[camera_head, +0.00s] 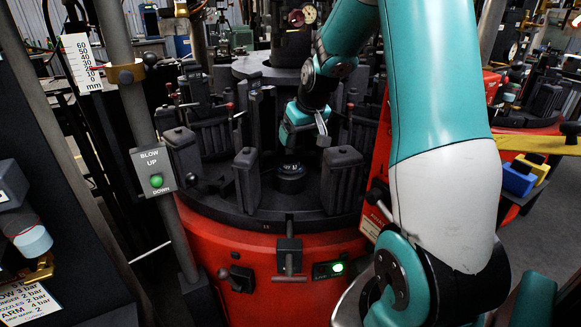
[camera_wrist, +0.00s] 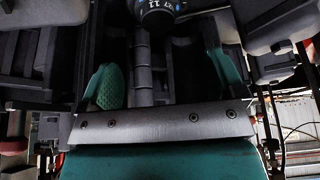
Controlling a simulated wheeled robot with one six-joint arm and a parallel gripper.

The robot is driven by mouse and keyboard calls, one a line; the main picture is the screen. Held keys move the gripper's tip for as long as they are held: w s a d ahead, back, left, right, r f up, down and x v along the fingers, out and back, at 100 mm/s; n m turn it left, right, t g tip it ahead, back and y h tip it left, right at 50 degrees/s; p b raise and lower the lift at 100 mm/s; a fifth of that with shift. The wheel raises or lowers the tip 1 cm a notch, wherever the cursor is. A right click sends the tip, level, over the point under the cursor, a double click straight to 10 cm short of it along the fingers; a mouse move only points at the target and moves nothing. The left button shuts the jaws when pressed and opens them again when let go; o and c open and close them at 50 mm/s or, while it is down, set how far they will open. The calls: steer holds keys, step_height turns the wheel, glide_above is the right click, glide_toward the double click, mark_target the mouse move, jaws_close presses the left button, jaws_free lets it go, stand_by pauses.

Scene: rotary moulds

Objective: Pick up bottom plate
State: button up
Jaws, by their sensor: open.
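A black round part (camera_head: 290,180), which looks like the bottom plate, sits low on the dark round table between two mould halves in the head view. My gripper (camera_head: 293,152) is just above it, pointing down. In the wrist view a dark round part with the number 11 and blue marks (camera_wrist: 160,14) shows at the top edge, partly cut off. I cannot tell whether it is the same part. My gripper (camera_wrist: 163,80) shows there with its two green-padded fingers wide apart and nothing between them that it holds. The fingertips do not visibly touch the round part.
Dark upright mould halves stand left (camera_head: 247,180) and right (camera_head: 342,180) of the round part, close to my gripper. The machine's red base (camera_head: 240,262) is in front. Free room around the gripper is narrow.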

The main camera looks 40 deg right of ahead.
mark_target(290, 159)
steer(key=x, duration=0.7)
steer(key=shift+w+f+p, duration=0.15)
steer(key=shift+f+p, duration=0.05)
steer(key=shift+p, duration=0.1)
steer(key=w+f, duration=0.1)
steer(key=d+f+p, duration=0.1)
steer(key=w+f, duration=0.1)
steer(key=shift+w+d+f, duration=0.15)
steer(key=shift+w+f, duration=0.15)
steer(key=shift+f, duration=0.1)
steer(key=shift+w+f, duration=0.15)
steer(key=shift+f, duration=0.25)
steer(key=shift+r, duration=0.1)
steer(key=c, duration=1.2)
